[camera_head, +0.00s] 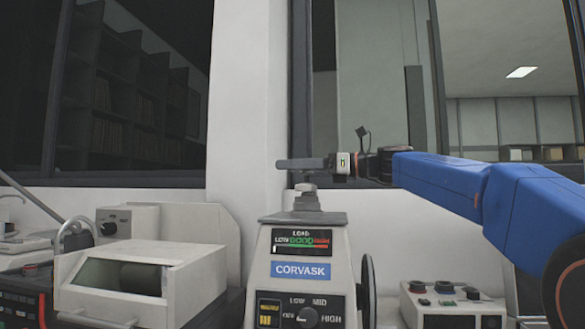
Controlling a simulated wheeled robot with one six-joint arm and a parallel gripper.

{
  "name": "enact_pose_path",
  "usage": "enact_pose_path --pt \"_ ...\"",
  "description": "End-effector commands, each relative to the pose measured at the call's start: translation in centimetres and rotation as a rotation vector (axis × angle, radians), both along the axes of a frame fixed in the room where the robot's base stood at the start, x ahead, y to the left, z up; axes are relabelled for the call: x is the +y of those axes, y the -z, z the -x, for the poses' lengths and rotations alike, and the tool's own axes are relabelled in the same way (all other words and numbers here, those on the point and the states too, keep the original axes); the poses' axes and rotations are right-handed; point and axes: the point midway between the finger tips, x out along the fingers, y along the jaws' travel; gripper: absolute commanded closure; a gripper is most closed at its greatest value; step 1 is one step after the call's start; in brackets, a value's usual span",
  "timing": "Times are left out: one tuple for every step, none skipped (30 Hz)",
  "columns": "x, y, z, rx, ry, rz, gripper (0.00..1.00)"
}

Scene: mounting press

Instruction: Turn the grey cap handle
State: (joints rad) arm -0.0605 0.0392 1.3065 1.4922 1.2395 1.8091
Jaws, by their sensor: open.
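The grey cap handle (298,164) is a flat horizontal bar above the grey cap (306,196) on top of the cream press (290,240) marked CORVASK. The bar spans roughly left to right over the cap. My gripper (331,163) comes in from the right on my blue arm, level with the bar and at its right end. The gripper is open. Its fingers are small and hard to separate from the bar, so I cannot tell whether they touch it or sit around it.
The press front has a load gauge (301,242) and a selector knob (308,317); a dark handwheel (368,290) is on its right side. A cream machine with a window (120,276) stands left. A button box (450,302) stands right. A white pillar (243,95) rises behind.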

Motion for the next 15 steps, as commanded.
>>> enact_pose_path --pt "0.32 -0.01 -0.04 0.000 -0.001 0.000 0.20" --pt "0.45 -0.02 -0.07 0.000 -0.001 0.000 0.20" --pt "0.57 -0.03 -0.10 -0.001 -0.001 0.000 0.20" --pt "0.63 -0.03 -0.12 -0.001 -0.001 0.000 0.20" --pt "0.68 -0.03 -0.13 -0.001 0.000 0.000 0.20" --pt "0.71 -0.03 -0.15 -0.001 0.000 0.000 0.20" --pt "0.70 -0.03 -0.16 -0.001 0.000 0.000 0.20" --pt "0.70 -0.03 -0.16 -0.001 0.000 0.000 0.20" --pt "0.70 -0.03 -0.16 -0.001 0.000 0.000 0.20" --pt "0.69 -0.03 -0.17 0.000 0.000 0.000 0.20" --pt "0.69 -0.03 -0.17 0.000 0.000 0.000 0.20" --pt "0.68 -0.02 -0.16 0.000 0.000 0.000 0.20" --pt "0.68 -0.02 -0.16 0.000 0.000 0.000 0.28" --pt "0.68 -0.02 -0.16 0.000 0.000 0.000 0.35" --pt "0.67 -0.02 -0.16 0.000 0.000 0.000 0.44"
